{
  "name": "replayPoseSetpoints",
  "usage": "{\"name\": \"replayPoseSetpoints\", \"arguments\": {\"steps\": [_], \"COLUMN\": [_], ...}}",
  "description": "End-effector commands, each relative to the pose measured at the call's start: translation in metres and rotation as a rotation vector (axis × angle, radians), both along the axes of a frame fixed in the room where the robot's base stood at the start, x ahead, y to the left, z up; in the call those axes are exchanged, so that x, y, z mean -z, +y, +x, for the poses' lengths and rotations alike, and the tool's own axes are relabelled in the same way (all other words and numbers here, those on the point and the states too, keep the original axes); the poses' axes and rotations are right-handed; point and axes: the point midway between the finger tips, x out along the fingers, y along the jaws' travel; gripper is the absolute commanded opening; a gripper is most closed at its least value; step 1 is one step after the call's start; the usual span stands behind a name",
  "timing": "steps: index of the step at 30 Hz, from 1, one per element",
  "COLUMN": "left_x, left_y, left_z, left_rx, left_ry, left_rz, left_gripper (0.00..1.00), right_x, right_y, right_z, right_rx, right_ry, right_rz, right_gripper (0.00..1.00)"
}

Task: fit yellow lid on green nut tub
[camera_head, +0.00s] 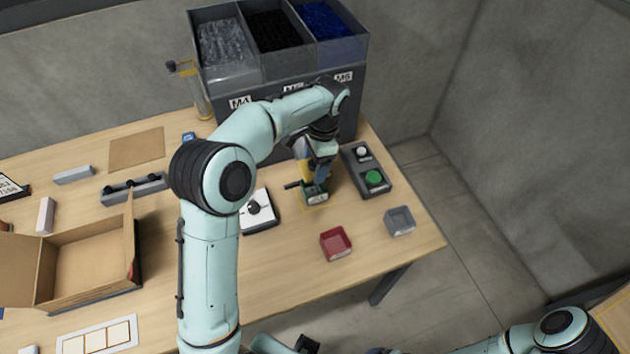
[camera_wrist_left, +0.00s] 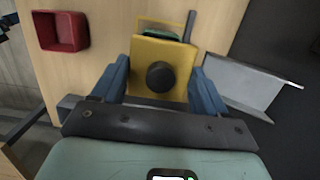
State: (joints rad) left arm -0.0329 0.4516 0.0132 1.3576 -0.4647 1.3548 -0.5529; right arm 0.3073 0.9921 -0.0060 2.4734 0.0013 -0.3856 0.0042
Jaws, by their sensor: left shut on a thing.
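The yellow lid (camera_wrist_left: 150,55) with its round black knob is between the blue fingers of my left gripper (camera_wrist_left: 160,82), which is shut on it. In the head view the lid (camera_head: 305,172) shows as a yellow patch beside my left gripper (camera_head: 320,170). The green nut tub (camera_head: 317,197), with a dark handle, stands on the table just below the gripper. In the wrist view only a strip of the green tub (camera_wrist_left: 160,33) shows past the lid's edge. I cannot tell whether lid and tub touch.
A red tray (camera_head: 335,243) and a grey tray (camera_head: 399,221) stand near the front right table edge. A button box (camera_head: 367,171) is right of the tub. A white plate with a black knob (camera_head: 258,211) is left. Bins (camera_head: 283,80) stand behind; an open carton (camera_head: 90,265) is far left.

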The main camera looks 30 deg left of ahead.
Motion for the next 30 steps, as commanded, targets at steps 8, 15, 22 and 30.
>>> {"name": "replayPoseSetpoints", "arguments": {"steps": [8, 15, 22, 30], "left_x": [0.028, 0.067, 0.072, 0.075], "left_y": [0.0, 0.0, 0.0, 0.0], "left_z": [0.0, 0.0, 0.001, 0.001], "left_rx": [0.0, -0.001, -0.001, -0.001], "left_ry": [0.001, 0.001, -0.003, -0.002], "left_rz": [0.0, -0.001, -0.001, 0.0], "left_gripper": [0.44, 0.44, 0.44, 0.83], "right_x": [0.005, 0.01, 0.01, 0.011], "right_y": [0.0, 0.0, 0.0, 0.0], "right_z": [-0.003, -0.006, -0.006, -0.007], "right_rx": [0.0, 0.0, 0.0, 0.0], "right_ry": [0.002, 0.007, 0.007, 0.007], "right_rz": [0.0, 0.0, 0.0, 0.0], "right_gripper": [0.98, 0.98, 0.98, 0.98]}}
